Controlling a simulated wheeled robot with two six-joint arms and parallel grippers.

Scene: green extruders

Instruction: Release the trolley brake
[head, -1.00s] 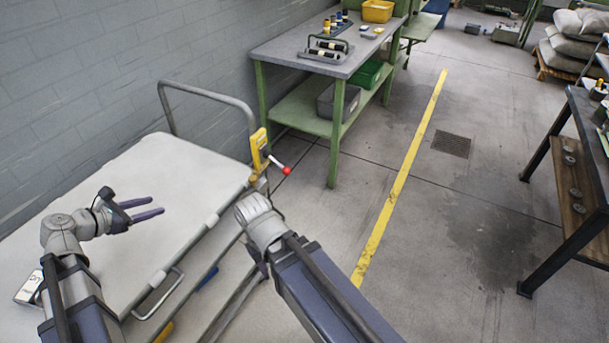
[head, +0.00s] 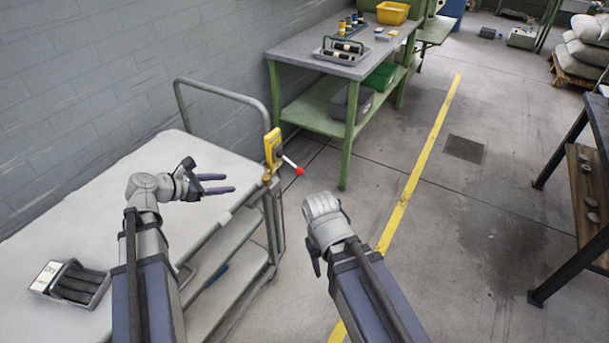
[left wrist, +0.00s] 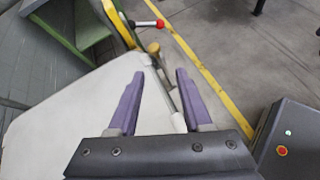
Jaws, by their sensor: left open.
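The trolley (head: 200,158) has a white top and a grey tube handle against the wall. Its brake is a yellow bracket (head: 272,148) at the handle's right post, with a lever ending in a red knob (head: 299,171) that sticks out to the right. In the left wrist view the red knob (left wrist: 160,24) shows at the top, beyond the fingertips. My left gripper (head: 232,183) is open and empty above the trolley top, left of the lever and apart from it.
A tray with dark items (head: 78,285) lies on the trolley top at left. A green-legged workbench (head: 300,50) stands behind the trolley. A dark bench (head: 590,170) stands at far right. The floor around the yellow line (head: 425,155) is clear.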

